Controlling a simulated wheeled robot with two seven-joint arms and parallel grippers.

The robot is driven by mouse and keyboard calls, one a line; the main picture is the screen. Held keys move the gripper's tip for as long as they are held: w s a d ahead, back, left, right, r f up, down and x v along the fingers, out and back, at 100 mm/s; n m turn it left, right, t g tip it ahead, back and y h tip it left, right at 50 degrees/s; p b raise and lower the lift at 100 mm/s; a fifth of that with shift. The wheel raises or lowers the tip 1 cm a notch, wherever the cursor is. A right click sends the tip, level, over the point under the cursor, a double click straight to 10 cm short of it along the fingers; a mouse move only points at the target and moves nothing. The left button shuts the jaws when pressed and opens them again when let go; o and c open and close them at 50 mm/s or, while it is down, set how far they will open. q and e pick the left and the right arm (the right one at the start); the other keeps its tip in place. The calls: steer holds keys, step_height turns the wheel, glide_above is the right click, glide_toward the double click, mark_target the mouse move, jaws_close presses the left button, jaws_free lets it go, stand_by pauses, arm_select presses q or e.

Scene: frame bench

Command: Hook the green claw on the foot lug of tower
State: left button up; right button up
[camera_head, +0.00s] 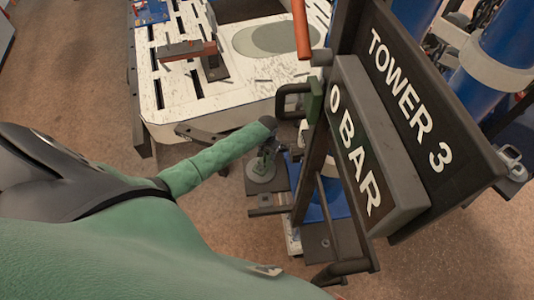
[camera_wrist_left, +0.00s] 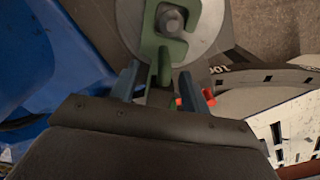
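The green claw (camera_wrist_left: 190,42) shows at the top of the left wrist view. Its hooked end lies around the grey round lug (camera_wrist_left: 171,19), in front of a pale disc. Its stem runs down between the two blue-grey fingers of my left gripper (camera_wrist_left: 159,75). Gaps show between stem and fingers, so the gripper looks open astride it. My right gripper is not in view.
A dark sign (camera_head: 425,110) reading "TOWER 3" and a "0 BAR" plate (camera_head: 360,150) stand close on the right. A white worn bench (camera_head: 190,105) with a clamp-like tool (camera_head: 190,50) lies behind. Blue cylinders (camera_head: 510,45) stand at far right. Brown floor is open at left.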

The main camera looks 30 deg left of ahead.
arm_select(q)
steer(key=shift+r, duration=0.25)
step_height(320, 180, up, 6)
steer(key=shift+f+b, duration=0.1)
steer(key=shift+b, duration=1.05)
steer(key=shift+r, duration=0.7)
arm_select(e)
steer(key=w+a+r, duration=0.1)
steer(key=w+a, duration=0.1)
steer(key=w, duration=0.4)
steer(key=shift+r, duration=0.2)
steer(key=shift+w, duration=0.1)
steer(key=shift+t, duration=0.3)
